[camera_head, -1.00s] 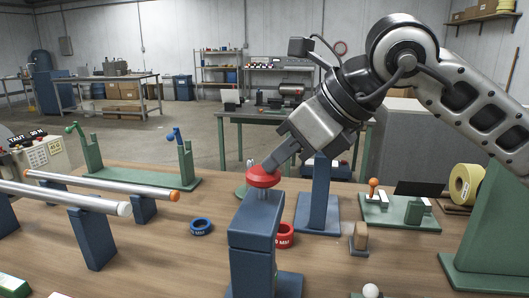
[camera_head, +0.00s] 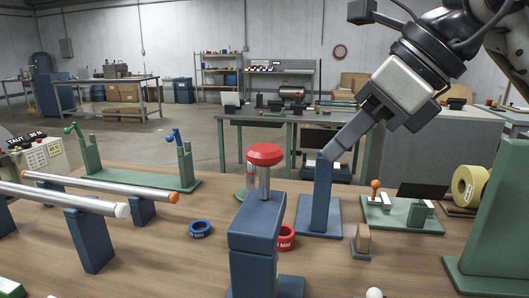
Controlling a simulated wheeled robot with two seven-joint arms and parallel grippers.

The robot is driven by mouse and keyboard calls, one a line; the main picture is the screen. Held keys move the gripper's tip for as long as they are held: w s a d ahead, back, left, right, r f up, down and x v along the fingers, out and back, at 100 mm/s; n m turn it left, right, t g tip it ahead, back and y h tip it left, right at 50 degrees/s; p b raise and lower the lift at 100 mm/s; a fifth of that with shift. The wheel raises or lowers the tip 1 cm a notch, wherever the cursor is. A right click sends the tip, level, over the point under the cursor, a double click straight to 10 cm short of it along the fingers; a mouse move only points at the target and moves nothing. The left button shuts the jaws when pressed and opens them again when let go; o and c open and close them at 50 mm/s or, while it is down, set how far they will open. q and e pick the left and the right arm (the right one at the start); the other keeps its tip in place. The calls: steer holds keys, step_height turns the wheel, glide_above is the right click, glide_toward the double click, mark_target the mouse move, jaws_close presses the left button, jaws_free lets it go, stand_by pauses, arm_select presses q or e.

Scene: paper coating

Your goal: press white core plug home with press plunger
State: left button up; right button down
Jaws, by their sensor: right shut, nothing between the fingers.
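The press plunger is a red knob (camera_head: 265,154) on a silver shaft, standing raised on top of a blue press stand (camera_head: 256,238) in the middle front. My right gripper (camera_head: 329,152) is shut and empty. It is to the right of the knob and apart from it, in front of or near the top of a blue post. A white plug (camera_head: 122,210) shows at the right end of the front silver tube (camera_head: 60,196). The rear tube (camera_head: 95,183) has an orange plug (camera_head: 174,197) at its right end. My left gripper is out of view.
A blue ring (camera_head: 200,229) and a red ring (camera_head: 286,238) lie on the wooden table. A blue post (camera_head: 319,200) stands behind the press. A green plate (camera_head: 400,218), a small wooden block (camera_head: 363,240) and a yellow roll (camera_head: 470,185) are at right. A white ball (camera_head: 374,293) shows at the front edge.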

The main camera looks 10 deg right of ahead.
steer(key=v, duration=0.7)
steer(key=shift+s+d+r, duration=0.2)
steer(key=shift+s, duration=0.1)
